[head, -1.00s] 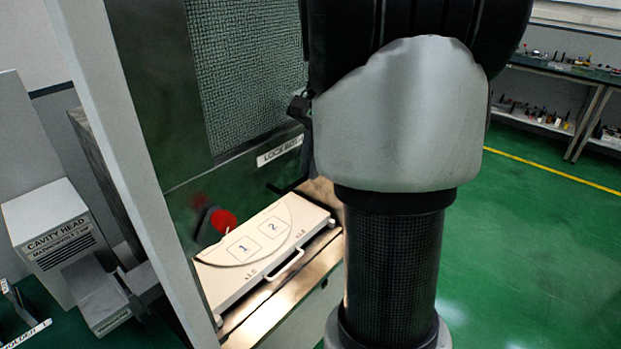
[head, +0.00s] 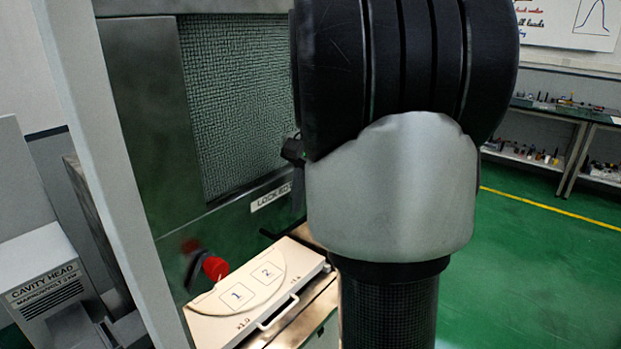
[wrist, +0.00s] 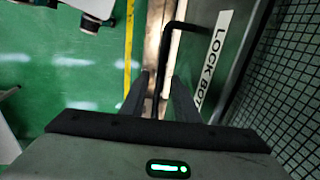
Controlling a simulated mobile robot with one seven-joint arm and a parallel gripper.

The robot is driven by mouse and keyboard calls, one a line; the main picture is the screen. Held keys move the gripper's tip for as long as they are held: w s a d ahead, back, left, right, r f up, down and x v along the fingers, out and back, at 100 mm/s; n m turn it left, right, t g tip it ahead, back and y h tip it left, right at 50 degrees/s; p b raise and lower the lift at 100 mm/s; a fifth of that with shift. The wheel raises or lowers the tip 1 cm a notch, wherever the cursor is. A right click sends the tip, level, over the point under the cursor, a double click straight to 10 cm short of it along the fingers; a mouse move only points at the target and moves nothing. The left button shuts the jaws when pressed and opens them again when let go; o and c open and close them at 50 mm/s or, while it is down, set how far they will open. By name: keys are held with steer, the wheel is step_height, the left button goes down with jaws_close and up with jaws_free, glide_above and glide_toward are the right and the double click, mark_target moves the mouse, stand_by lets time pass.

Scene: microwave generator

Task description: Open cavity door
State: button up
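The cavity door (head: 150,120) is a dark green panel with a mesh window (head: 240,95); it appears closed. A white label starting "LOCK" (head: 271,196) is on its lower part, and the label also shows in the wrist view (wrist: 214,65). A thin black bent bar (wrist: 168,45) stands beside the label; its lower end shows in the head view (head: 274,233). My gripper (wrist: 160,76) has its two fingers apart, one on each side of the bar. I cannot tell whether either finger touches it. In the head view my arm hides most of the gripper.
A red knob (head: 215,268) sticks out below the door. A cream tray (head: 225,310) with spots 1 and 2 and a front handle lies below it. A grey upright post (head: 100,150) and the "CAVITY HEAD" unit (head: 45,285) are at left. Green floor at right is open.

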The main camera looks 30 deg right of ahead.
steer(key=s+d+r, duration=0.1)
steer(key=s+r, duration=0.2)
steer(key=r, duration=1.3)
steer(key=shift+r, duration=0.2)
steer(key=shift+s, duration=0.1)
steer(key=s+a+f+n+t, duration=0.1)
steer(key=s+a+f+n, duration=0.6)
steer(key=a, duration=0.3)
steer(key=s+a+f+n+t, duration=0.2)
steer(key=s+a+f+n, duration=0.5)
steer(key=a, duration=0.3)
steer(key=shift+s+f+t+h, duration=0.15)
steer(key=shift+f+t+h, duration=0.15)
steer(key=shift+f, duration=0.2)
